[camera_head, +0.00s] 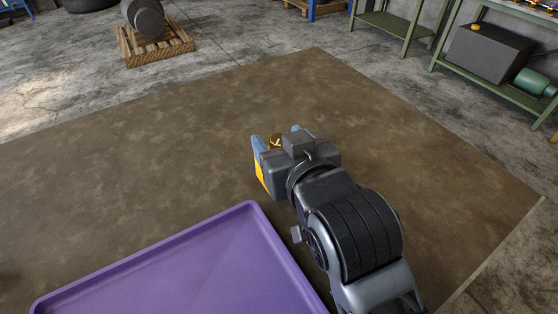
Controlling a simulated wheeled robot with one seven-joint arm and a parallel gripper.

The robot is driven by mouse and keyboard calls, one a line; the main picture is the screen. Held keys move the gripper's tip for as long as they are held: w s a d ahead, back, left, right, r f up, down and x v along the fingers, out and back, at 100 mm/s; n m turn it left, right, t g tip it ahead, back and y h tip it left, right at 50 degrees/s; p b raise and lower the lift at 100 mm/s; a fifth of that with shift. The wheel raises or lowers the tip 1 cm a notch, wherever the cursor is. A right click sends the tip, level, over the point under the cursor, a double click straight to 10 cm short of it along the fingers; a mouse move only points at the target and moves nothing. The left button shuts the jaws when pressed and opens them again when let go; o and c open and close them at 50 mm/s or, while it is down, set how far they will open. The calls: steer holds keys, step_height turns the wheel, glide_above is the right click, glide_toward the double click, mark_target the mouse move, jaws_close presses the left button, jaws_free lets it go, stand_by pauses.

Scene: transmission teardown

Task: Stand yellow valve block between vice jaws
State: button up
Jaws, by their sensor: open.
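My gripper (279,137) is in the middle of the head view, reaching away over the brown mat. Its two bluish fingers stand apart, so it is open. A small shiny gold-yellow piece (275,141) shows between the fingers, mostly hidden behind the gripper body. I cannot tell whether it is the yellow valve block or whether it touches a finger. A yellow-orange patch lies along the gripper's left side; I cannot tell if it belongs to the gripper. No vice or vice jaws can be made out.
A purple tray (251,206) with an empty visible floor lies at the lower left. The brown mat (130,165) is bare around the gripper. A wooden pallet (160,50) with a dark round part stands at the back left. Green benches (500,92) stand at the back right.

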steer(key=shift+w+a+f, duration=0.15)
steer(key=shift+w, duration=0.25)
jaws_close()
stand_by(0.4)
stand_by(0.7)
